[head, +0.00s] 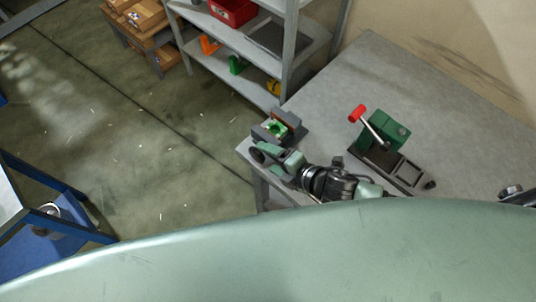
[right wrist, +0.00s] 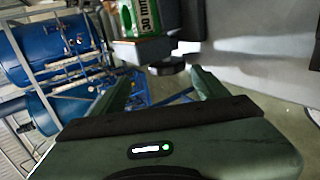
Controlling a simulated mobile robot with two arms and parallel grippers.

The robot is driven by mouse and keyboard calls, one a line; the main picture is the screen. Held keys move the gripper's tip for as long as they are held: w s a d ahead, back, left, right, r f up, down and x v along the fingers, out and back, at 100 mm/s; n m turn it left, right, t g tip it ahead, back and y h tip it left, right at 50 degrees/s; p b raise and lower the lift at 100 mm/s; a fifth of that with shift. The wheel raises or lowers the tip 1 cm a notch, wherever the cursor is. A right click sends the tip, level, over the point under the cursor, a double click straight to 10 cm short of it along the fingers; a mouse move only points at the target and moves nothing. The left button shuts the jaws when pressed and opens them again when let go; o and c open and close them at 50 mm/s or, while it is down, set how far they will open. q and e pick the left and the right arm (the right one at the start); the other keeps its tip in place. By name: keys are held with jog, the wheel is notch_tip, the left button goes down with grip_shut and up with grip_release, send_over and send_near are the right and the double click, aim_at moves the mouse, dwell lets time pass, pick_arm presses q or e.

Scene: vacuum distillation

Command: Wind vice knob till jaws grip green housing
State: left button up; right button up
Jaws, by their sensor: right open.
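The vice (head: 290,118) stands at the left corner of the grey table, with the green housing (head: 275,128) between its jaws. In the right wrist view, the green housing (right wrist: 141,17), with white lettering, sits above a brownish jaw face. The dark round vice knob (right wrist: 167,67) shows below it, just ahead of and between my fingertips. My right gripper (right wrist: 160,82) is open, with one finger to each side of the knob; I cannot tell whether they touch it. In the head view my right gripper (head: 272,158) is beside the vice, partly covering it. My left gripper is not in view.
A green press with a red handle (head: 357,113) stands on the table (head: 450,110), right of the vice. Shelves (head: 290,55) with a red bin stand behind. Wooden crates (head: 140,15) are at the upper left. The table's far right is clear.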

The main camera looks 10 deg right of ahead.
jog(key=shift+r+p+v, duration=0.25)
jog(key=shift+p+v, duration=0.6)
jog(key=shift+v, duration=0.8)
jog(key=shift+w, duration=0.15)
jog(key=shift+r, duration=0.1)
jog(key=b+v, duration=0.2)
jog(key=v, duration=0.5)
jog(key=shift+s+r, duration=0.15)
jog(key=shift+s, duration=0.15)
